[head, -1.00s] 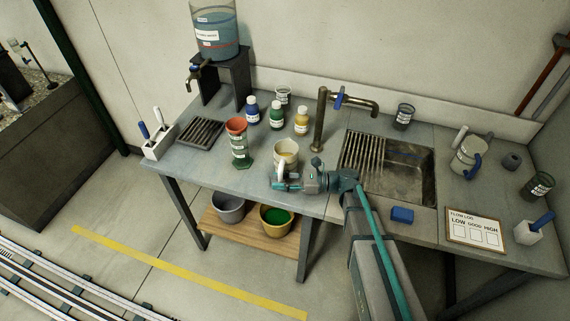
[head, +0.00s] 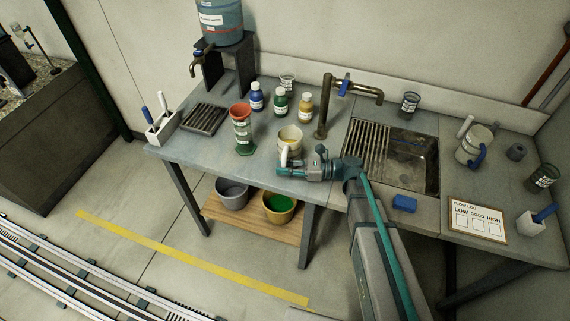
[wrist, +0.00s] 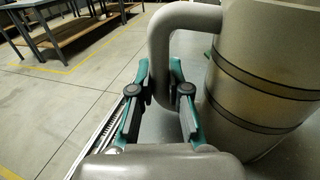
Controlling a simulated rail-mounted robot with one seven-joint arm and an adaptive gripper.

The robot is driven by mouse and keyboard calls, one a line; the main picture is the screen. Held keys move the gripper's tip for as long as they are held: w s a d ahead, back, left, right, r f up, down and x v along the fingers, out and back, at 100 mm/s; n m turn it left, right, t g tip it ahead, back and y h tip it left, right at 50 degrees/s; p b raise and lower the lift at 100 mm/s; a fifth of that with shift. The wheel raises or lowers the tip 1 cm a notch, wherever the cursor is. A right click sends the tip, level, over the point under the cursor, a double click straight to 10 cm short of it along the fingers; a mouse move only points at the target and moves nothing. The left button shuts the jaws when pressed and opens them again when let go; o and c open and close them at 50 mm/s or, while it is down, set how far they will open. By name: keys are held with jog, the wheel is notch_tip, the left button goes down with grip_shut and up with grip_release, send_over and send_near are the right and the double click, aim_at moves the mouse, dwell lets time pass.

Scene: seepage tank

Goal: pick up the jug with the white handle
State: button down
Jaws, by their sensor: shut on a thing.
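The jug (head: 290,136) is a pale, cream-coloured vessel with a white handle (head: 284,155) on its near side. It stands on the workbench left of the sink, and I see no gap beneath it. In the wrist view the jug's large grey-looking body (wrist: 262,75) with dark bands fills the right side. Its handle (wrist: 185,18) curves down between the fingers. My gripper (head: 284,171) is at the jug's near side, at handle height. In the wrist view my gripper (wrist: 160,78) is shut on the handle. The lower part of the handle is hidden by the gripper.
A brass tap (head: 322,112) and sink (head: 412,160) are to the right. A second jug (head: 473,146) with a blue handle stands further right.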

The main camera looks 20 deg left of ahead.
aim_at(284, 162)
jog(key=shift+r, duration=0.4)
jog(key=shift+s+r+b, duration=0.1)
jog(key=shift+r+b, duration=0.85)
jog(key=shift+r, duration=0.25)
jog(key=s+d+r, duration=0.6)
jog(key=s+r, duration=0.3)
jog(key=s, duration=0.1)
jog(key=shift+d+r, duration=0.2)
jog(key=shift+r, duration=0.1)
jog(key=p, duration=0.3)
jog(key=shift+s+d+r, duration=0.15)
jog(key=shift+s, duration=0.1)
jog(key=shift+s+d+p, duration=0.3)
jog(key=shift+s+p, duration=0.3)
jog(key=shift+p, duration=2.15)
